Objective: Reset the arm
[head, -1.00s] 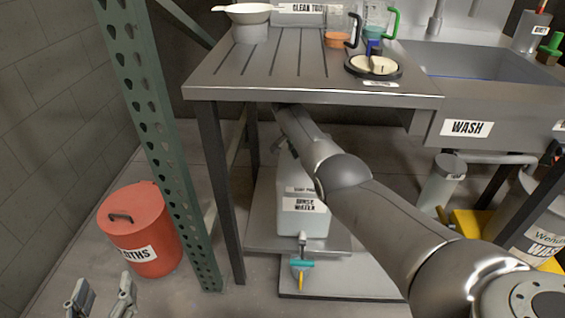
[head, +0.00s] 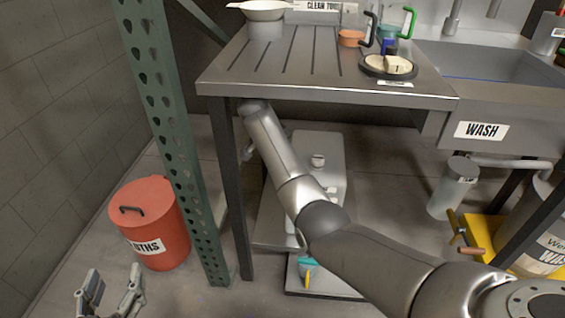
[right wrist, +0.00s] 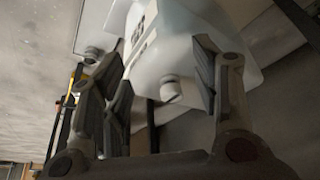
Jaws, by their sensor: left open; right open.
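My left gripper (head: 110,296) shows at the bottom left of the head view, its two fingers apart and nothing between them. It is in front of the red bin. My right arm comes in from the lower right of the head view and reaches under the metal drainboard table (head: 330,92); its gripper is hidden there. In the right wrist view my right gripper (right wrist: 165,85) has its fingers spread with no object held. A white container (right wrist: 190,50) is behind the fingers in that view; I cannot tell whether they touch it.
A green perforated post (head: 165,120) and a dark table leg (head: 229,190) stand beside the red bin (head: 150,215). The white container (head: 318,150) stands on a low platform behind my right arm. A sink (head: 490,75) and a grey cylinder (head: 455,188) are at the right.

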